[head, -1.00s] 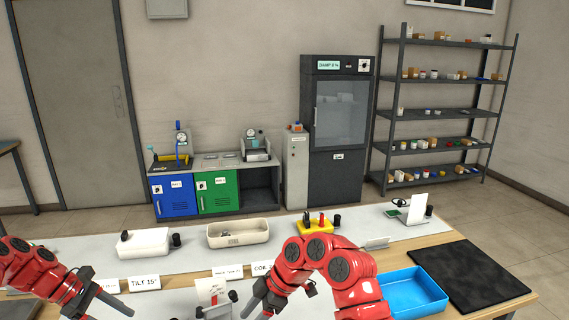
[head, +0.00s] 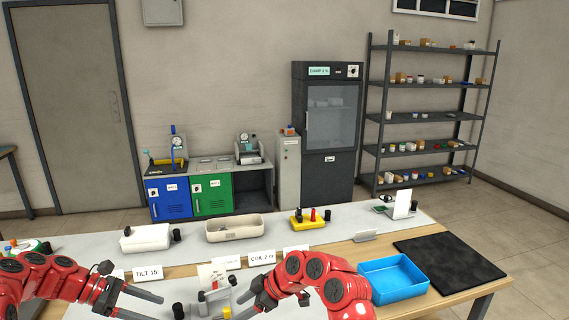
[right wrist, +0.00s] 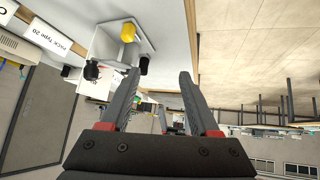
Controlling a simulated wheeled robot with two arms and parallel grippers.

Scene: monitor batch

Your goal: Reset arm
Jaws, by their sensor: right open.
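My left gripper (head: 150,306) reaches in from the left, low over the near side of the table. Its two fingers are apart, with nothing between them. My right gripper (head: 242,303) is low at the front middle, pointing left. In the right wrist view its fingers (right wrist: 158,82) are apart and empty. A white fixture with black knobs and a yellow knob (right wrist: 128,32) shows just beyond the fingers there. The same fixture (head: 214,298) stands between the two grippers in the head view, partly cut off by the frame's bottom edge.
The table holds a white box (head: 147,238), a beige tray (head: 238,228), a yellow block with knobs (head: 310,218), label cards (head: 148,273), a blue bin (head: 393,280) and a black mat (head: 450,268). Cabinets (head: 190,197) and a shelf rack (head: 425,115) stand behind.

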